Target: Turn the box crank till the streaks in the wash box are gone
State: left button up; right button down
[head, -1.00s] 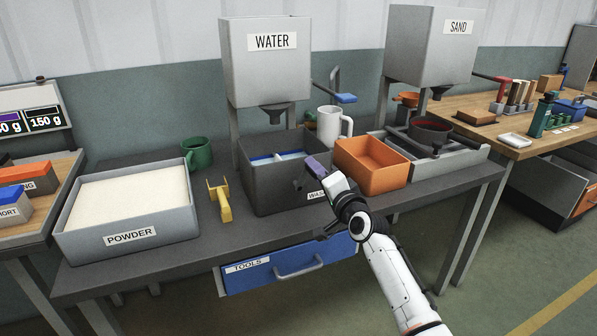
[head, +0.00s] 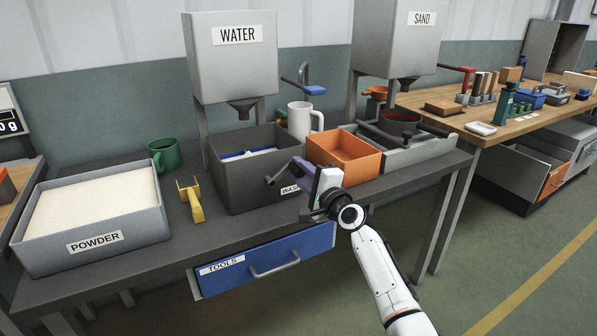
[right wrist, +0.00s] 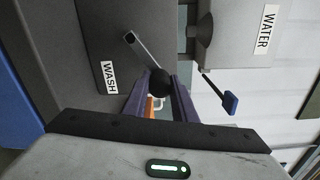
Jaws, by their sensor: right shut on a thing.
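The dark grey wash box (head: 240,188) stands on the bench under the water tank. Blue and white patches (head: 248,153) show inside; I cannot make out separate streaks. The box crank (head: 280,174) sticks out from its front right side. In the right wrist view the metal crank arm (right wrist: 140,51) ends in a black knob (right wrist: 159,83) between my purple fingers. My right gripper (head: 304,170) is shut on this crank knob, in front of the box. It also shows in the right wrist view (right wrist: 160,100). My left gripper is not in view.
An orange bin (head: 345,157) stands close right of the box, a white mug (head: 300,121) behind. A yellow scoop (head: 190,202), green mug (head: 165,154) and powder tray (head: 150,248) lie left. The blue tools drawer (head: 265,262) is below the bench edge.

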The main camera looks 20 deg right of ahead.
dwell(0.4)
jog(key=c, duration=1.5)
grip_release()
jog(key=shift+o, duration=0.2)
jog(key=s+p, duration=0.1)
jog(key=s, duration=0.9)
jog(key=shift+s+d+p, duration=0.15)
jog(key=shift+d+p, duration=0.25)
jog(key=shift+d, duration=0.05)
